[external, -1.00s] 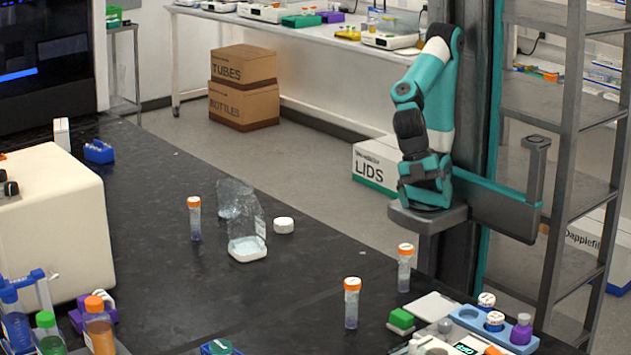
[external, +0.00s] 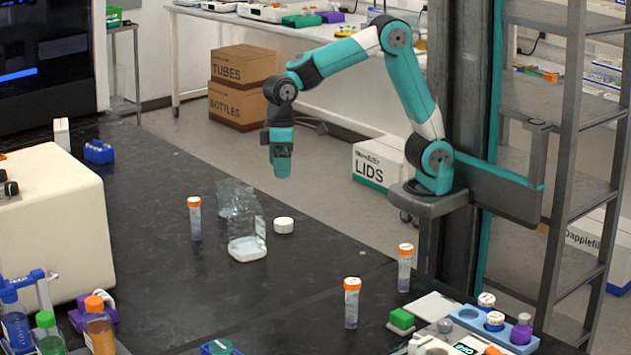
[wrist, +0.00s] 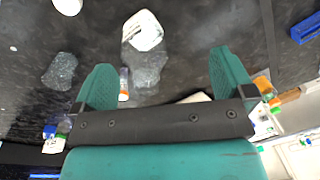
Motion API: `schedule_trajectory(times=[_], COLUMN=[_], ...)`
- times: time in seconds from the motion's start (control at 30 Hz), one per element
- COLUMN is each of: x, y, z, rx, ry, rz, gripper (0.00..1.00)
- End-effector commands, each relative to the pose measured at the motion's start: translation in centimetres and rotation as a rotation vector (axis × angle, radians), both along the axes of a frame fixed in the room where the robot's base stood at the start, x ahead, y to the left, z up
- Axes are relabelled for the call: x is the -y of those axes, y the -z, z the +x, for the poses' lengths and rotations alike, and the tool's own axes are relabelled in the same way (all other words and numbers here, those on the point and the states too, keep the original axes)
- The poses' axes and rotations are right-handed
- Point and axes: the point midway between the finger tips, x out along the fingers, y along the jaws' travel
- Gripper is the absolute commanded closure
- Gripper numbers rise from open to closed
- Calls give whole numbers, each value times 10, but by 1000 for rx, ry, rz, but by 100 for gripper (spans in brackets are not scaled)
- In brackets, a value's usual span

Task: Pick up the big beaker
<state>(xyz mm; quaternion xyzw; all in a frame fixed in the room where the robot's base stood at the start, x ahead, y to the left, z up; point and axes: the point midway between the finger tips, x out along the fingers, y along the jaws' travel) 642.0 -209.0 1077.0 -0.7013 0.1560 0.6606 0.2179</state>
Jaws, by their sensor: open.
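A clear, see-through vessel (external: 235,197), which looks like the big beaker, stands on the black bench beyond a white-based dish. Its outline is faint and I cannot make out its rim. It seems to show in the wrist view as a clear round shape (wrist: 60,70), left of the left finger. My gripper (external: 282,172) hangs pointing down, above and to the right of the vessel in the external view, apart from it. In the wrist view, the two teal fingers of my gripper (wrist: 165,78) are spread wide with nothing held between them.
The white dish (external: 247,250) with a clear upright part, a white lid (external: 284,225) and an orange-capped tube (external: 195,218) stand close by. Two more capped tubes (external: 352,303) stand near the front right. A cream machine (external: 55,235) is at left. The bench middle is mostly bare.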

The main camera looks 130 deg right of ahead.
Motion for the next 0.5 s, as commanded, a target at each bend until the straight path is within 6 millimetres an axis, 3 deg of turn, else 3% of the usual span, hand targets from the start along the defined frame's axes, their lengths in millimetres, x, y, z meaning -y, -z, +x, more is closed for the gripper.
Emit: schedule_trajectory(times=[0.03, 0.1, 0.2, 0.33, 0.4, 0.5], x=[61, 132, 216, 282, 298, 307], y=[-7, -6, -2, 5, 9, 17], z=[12, 14, 1, -23, -31, -36], rx=[-30, -61, -97, -125, -135, -141], ry=[184, 410, 682, 910, 971, 1006], rz=[-14, -29, -39, -41, -41, -40], gripper=[0, 0, 0, 0, 0, 0])
